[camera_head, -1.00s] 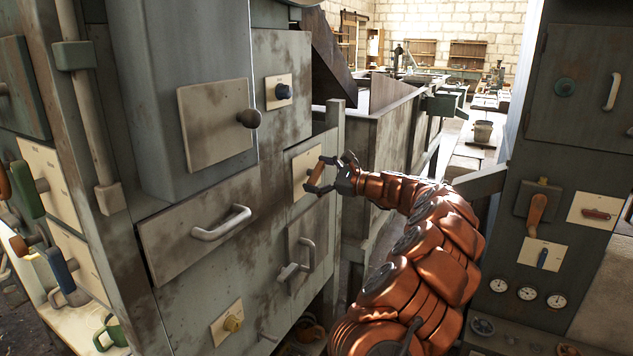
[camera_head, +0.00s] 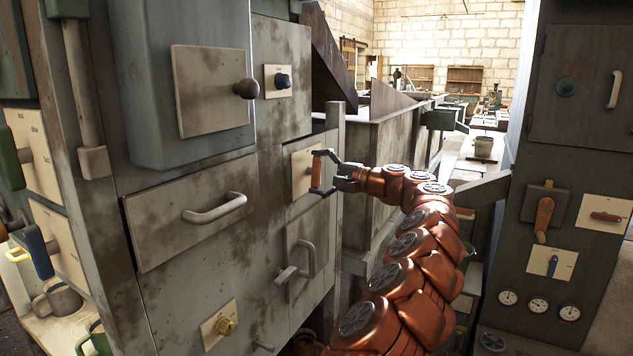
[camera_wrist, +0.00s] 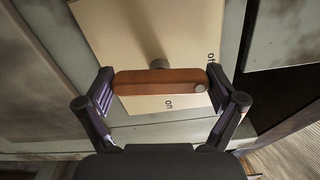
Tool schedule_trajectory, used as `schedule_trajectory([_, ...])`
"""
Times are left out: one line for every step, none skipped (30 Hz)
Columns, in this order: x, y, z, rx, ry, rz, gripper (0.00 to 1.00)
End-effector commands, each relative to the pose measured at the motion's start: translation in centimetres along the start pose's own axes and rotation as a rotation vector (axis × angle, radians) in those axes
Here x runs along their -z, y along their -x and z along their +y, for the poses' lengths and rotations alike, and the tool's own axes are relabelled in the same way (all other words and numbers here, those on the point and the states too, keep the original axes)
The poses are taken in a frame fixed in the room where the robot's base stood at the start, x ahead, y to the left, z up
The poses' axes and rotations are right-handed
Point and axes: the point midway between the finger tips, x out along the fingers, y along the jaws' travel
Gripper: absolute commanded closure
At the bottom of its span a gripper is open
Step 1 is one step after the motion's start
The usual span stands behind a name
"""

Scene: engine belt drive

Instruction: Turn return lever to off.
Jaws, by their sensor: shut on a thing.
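The return lever (camera_head: 316,174) has an orange-brown handle standing out from a cream plate (camera_head: 300,160) on the grey cabinet. In the head view the handle is close to upright. In the wrist view the lever (camera_wrist: 160,82) lies across the picture, with its stem behind it. The plate (camera_wrist: 120,30) reads "on" below the handle and "off" at the upper right. My gripper (camera_head: 322,172) is shut on the handle, with one finger at each end. In the wrist view both fingers of my gripper (camera_wrist: 162,88) touch the handle's ends.
A drawer handle (camera_head: 215,208) and a lower door handle (camera_head: 307,258) stick out of the cabinet near the lever. A second cabinet (camera_head: 575,180) with levers and gauges stands at the right.

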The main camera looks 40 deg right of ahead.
Motion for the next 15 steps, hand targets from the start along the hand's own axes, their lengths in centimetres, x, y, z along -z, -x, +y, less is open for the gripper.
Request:
schedule_trajectory([0.06,0.02,0.23,0.001,0.029,0.001,0.41])
schedule_trajectory([0.03,0.0,0.23,0.001,0.045,0.0,0.41])
schedule_trajectory([0.0,-0.04,0.23,0.001,0.064,-0.001,0.41])
schedule_trajectory([-0.01,-0.05,0.23,0.001,0.078,-0.002,0.41])
schedule_trajectory([-0.01,-0.05,0.23,0.0,0.09,-0.002,0.41])
schedule_trajectory([0.0,-0.03,0.21,0.0,0.105,-0.001,0.41])
schedule_trajectory([0.01,-0.01,0.18,0.0,0.115,-0.001,0.41])
schedule_trajectory([0.02,0.0,0.17,0.0,0.125,-0.001,0.41])
schedule_trajectory([0.03,0.0,0.14,0.0,0.136,0.0,0.41])
schedule_trajectory([0.04,0.01,0.12,0.0,0.142,0.0,0.41])
schedule_trajectory([0.04,0.01,0.1,0.001,0.148,0.001,0.41])
schedule_trajectory([0.04,0.01,0.07,0.0,0.155,0.001,0.41])
schedule_trajectory([0.05,0.02,0.05,0.001,0.159,0.001,0.41])
schedule_trajectory([0.05,0.02,0.04,0.001,0.162,0.001,0.41])
schedule_trajectory([0.05,0.02,0.02,0.0,0.166,0.001,0.41])
